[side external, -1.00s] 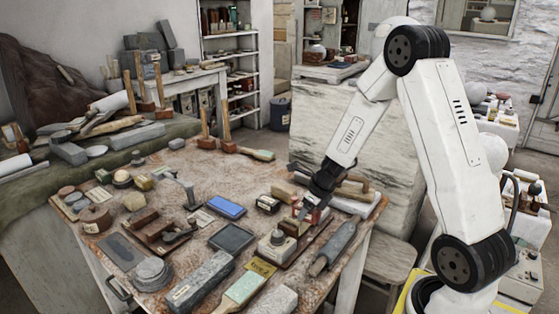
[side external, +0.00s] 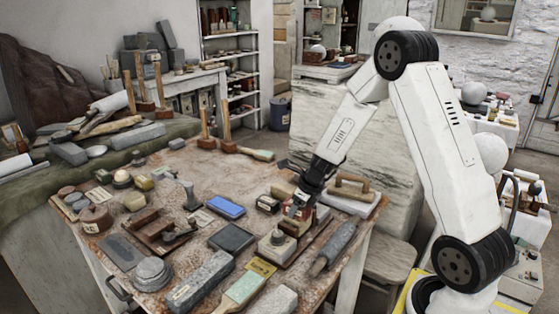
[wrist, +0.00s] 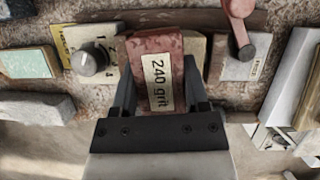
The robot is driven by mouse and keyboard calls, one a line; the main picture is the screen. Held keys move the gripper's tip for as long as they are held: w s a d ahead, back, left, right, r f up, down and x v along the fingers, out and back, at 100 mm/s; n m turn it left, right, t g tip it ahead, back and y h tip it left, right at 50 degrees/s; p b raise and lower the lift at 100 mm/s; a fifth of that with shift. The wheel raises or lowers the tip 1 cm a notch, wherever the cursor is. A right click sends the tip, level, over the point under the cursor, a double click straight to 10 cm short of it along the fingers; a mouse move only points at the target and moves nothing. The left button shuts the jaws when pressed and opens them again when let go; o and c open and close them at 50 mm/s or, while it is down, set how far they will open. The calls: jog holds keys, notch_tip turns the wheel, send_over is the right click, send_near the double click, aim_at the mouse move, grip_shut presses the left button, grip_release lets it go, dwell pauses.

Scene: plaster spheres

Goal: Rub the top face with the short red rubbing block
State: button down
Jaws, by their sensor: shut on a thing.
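A short red rubbing block labelled "240 grit" (wrist: 146,58) is between the two dark fingers of my gripper (wrist: 160,80) in the wrist view. My gripper is shut on it. In the side external view, my gripper (side external: 304,196) is low over the right part of the worktable (side external: 165,170). The fingers and the things around it largely hide the block there. I cannot tell whether the block touches anything below. I cannot tell which surface is the top face.
A wooden-handled float (side external: 350,188) lies right of my gripper in the side view. A blue stone (side external: 227,206) and a dark slab (side external: 231,238) lie left. Tools crowd the table.

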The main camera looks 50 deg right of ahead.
aim_at(308, 207)
jog(key=shift+w+a, duration=0.1)
jog(key=shift+w, duration=0.55)
jog(key=shift+s, duration=0.1)
jog(key=shift+s+r, duration=0.1)
jog(key=shift+s, duration=0.9)
jog(key=shift+s, duration=0.1)
jog(key=shift+s+d, duration=0.25)
jog(key=shift+s, duration=0.75)
jog(key=shift+w, duration=0.15)
